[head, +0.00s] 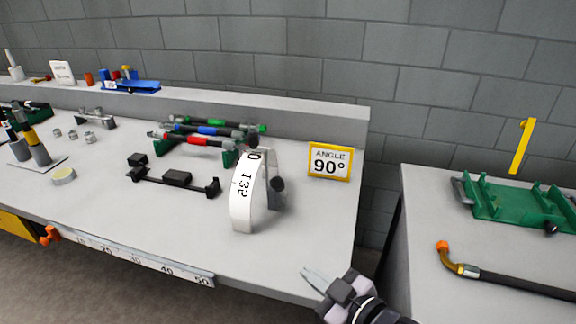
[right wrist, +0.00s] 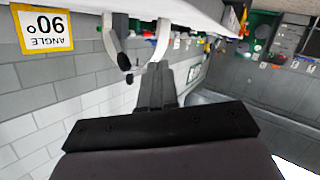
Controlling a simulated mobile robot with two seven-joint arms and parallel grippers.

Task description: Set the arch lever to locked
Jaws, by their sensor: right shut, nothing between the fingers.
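The white arch (head: 243,195) with black scale figures stands upright near the right end of the workbench. Beside it is a grey upright part with a black knob (head: 278,184), which looks like the lever; its setting cannot be told. My right gripper (head: 313,278) is shut and empty, in front of the bench's front edge, lower right of the arch and apart from it. In the right wrist view the shut fingers (right wrist: 157,80) point toward the arch (right wrist: 160,42) and the dark knob (right wrist: 124,62). My left gripper is not in view.
A yellow-framed "ANGLE 90°" sign (head: 329,162) stands right of the arch. Left of it are a black fixture (head: 176,178) and a rack with red, blue and green handled tools (head: 205,130). A second table (head: 425,215) holds a green fixture (head: 515,203) and a hose (head: 510,280).

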